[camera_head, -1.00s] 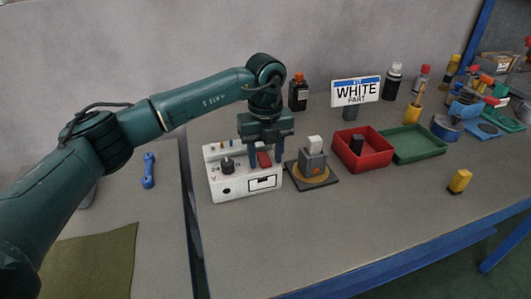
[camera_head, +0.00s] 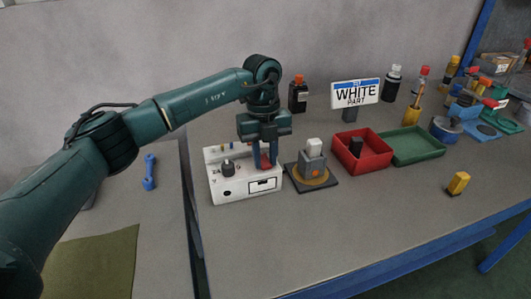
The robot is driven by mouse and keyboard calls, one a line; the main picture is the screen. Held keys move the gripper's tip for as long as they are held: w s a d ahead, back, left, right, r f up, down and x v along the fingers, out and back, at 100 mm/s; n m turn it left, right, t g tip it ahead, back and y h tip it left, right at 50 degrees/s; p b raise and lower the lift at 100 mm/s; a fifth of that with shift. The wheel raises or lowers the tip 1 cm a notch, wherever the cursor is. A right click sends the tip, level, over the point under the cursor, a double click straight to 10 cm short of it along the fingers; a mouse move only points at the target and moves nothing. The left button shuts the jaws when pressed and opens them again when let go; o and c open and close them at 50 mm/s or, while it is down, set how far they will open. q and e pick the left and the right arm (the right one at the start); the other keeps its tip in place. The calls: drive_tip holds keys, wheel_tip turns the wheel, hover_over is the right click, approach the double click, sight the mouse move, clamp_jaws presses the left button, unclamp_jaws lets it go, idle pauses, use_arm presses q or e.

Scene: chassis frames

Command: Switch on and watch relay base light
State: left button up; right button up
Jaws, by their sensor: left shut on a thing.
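A white control box (camera_head: 223,190) with a black knob (camera_head: 228,168), a red switch (camera_head: 265,162) and a small framed window stands on the grey table. My left gripper (camera_head: 265,166) points down over the box's right part, its fingers closed on the red switch and partly hiding it. Just right of the box is the relay base (camera_head: 325,184), a dark plate with a yellow disc and a grey block (camera_head: 311,164). A white part (camera_head: 314,147) sits on top of the block. An orange light (camera_head: 316,173) shows on the block's front. My right gripper is not in view.
A red bin (camera_head: 362,165) with a black item and a green tray (camera_head: 418,148) stand to the right. A sign reading "WHITE PART" (camera_head: 356,93) and bottles stand behind. A yellow object (camera_head: 458,183) lies at the right. The table's front middle is clear.

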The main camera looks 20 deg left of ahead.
use_arm(q)
drive_tip(key=shift+w+a+r+g+h+p, duration=0.1)
drive_tip(key=shift+r+g+h+p, duration=0.2)
drive_tip(key=shift+g, duration=0.1)
drive_tip(key=shift+w+a+f+g+h+p, duration=0.1)
drive_tip(key=shift+w+f+g+h+p, duration=0.15)
drive_tip(key=shift+g+h, duration=0.35)
drive_tip(key=shift+s, duration=0.1)
drive_tip(key=o, duration=1)
drive_tip(key=shift+r, duration=0.1)
drive_tip(key=v, duration=1.3)
